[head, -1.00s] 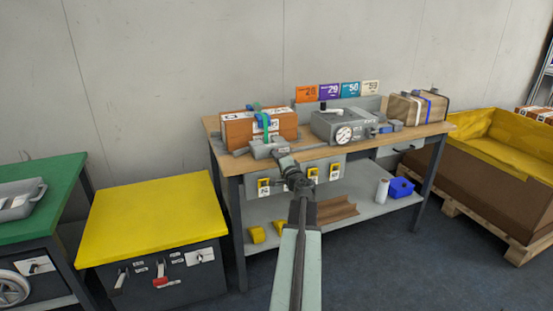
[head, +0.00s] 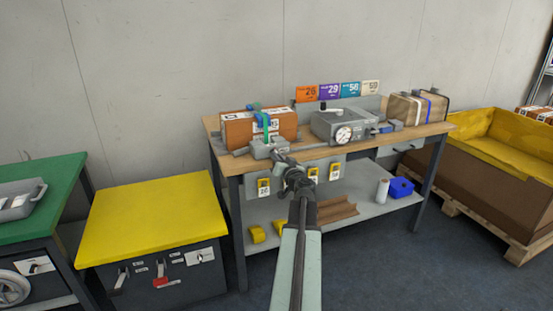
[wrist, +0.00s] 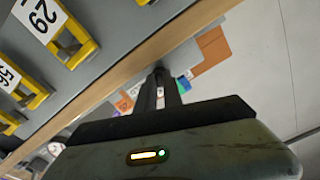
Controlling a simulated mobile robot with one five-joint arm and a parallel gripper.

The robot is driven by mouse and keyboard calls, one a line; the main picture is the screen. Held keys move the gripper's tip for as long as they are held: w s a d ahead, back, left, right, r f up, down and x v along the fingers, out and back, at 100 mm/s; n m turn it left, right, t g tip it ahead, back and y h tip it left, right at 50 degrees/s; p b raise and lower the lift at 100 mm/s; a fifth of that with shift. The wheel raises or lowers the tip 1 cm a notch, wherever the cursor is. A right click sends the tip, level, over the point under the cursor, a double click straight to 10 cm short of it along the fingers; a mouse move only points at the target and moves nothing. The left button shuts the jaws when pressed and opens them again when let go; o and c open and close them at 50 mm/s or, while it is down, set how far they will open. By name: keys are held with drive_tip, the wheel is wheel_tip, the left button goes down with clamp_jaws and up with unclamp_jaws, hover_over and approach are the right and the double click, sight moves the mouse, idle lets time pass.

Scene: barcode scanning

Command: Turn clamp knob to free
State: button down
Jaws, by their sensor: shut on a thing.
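An orange-brown box (head: 240,132) with white labels stands at the left end of the workbench. A grey clamp block (head: 262,149) with a teal and blue upright part (head: 262,121) stands at the box's front right. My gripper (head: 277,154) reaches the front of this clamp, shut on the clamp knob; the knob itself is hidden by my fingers. In the wrist view my dark fingers (wrist: 160,90) are close together at the bench edge, with the box (wrist: 210,50) and a bit of teal beyond them.
A grey machine with a dial (head: 340,125) stands right of the clamp, and a strapped parcel (head: 417,107) further right. Yellow tag holders (head: 264,186) hang below the bench's wooden edge (wrist: 125,75).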

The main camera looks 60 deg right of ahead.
drive_tip(key=shift+w+n, duration=0.1)
drive_tip(key=shift+n, duration=2.1)
drive_tip(key=c, duration=1.8)
unclamp_jaws()
drive_tip(key=shift+o, duration=0.2)
drive_tip(key=v, duration=0.8)
drive_tip(key=shift+w, duration=0.1)
